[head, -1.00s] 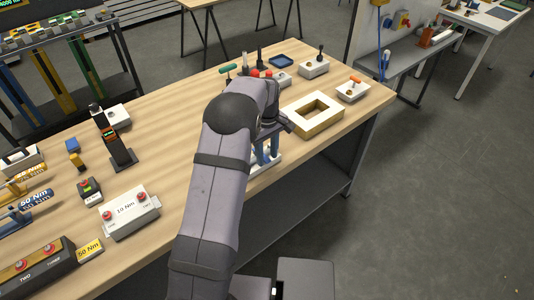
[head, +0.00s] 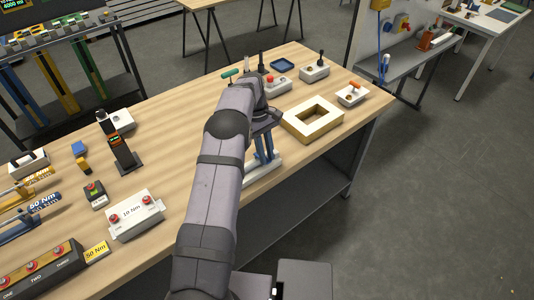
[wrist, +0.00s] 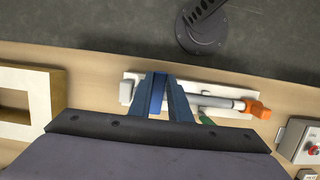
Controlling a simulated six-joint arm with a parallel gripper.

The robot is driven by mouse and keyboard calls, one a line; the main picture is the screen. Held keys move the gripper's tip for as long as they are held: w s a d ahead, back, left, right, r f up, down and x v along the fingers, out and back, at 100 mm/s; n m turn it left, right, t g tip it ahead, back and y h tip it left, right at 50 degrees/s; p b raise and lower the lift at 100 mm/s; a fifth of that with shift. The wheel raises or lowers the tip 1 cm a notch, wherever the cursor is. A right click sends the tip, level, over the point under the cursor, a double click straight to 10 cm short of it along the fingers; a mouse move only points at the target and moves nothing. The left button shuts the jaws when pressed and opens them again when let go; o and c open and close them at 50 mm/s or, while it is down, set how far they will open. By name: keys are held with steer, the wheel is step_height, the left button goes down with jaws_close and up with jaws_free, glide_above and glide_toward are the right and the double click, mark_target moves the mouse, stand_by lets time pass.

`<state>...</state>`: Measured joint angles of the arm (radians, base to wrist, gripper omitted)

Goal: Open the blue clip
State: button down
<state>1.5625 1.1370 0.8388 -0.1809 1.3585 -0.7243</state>
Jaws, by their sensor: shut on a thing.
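The blue clip shows as a bright blue strip (wrist: 158,95) between the two fingers of my gripper (wrist: 160,98) in the wrist view. My gripper is shut on it. The clip sits over a white base plate (wrist: 132,86). A grey rod (wrist: 215,102) with an orange end (wrist: 257,108) lies along the plate to the right of the fingers. In the head view my gripper (head: 263,160) points down over the white plate (head: 262,173) near the bench's front edge. My arm and fingers hide most of the clip there.
A cream container frame (head: 293,122) with a rectangular opening stands close to the right of my gripper in the head view. Small button and lever boxes (head: 314,72) stand behind. The 10 Nm box (head: 135,221) is at left. The wooden bench (head: 185,125) between is clear.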

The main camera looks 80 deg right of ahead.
steer(key=shift+w+d+r+g, duration=0.2)
steer(key=shift+d+g, duration=0.2)
steer(key=shift+w+r+y, duration=0.1)
steer(key=shift+r+y, duration=0.1)
steer(key=shift+y, duration=0.2)
steer(key=c, duration=1.6)
jaws_free()
steer(key=shift+c, duration=0.2)
steer(key=shift+a, duration=0.1)
steer(key=shift+r+b, duration=0.3)
steer(key=shift+r, duration=0.15)
step_height(320, 180, up, 9)
steer(key=p, duration=0.5)
steer(key=shift+p, duration=0.35)
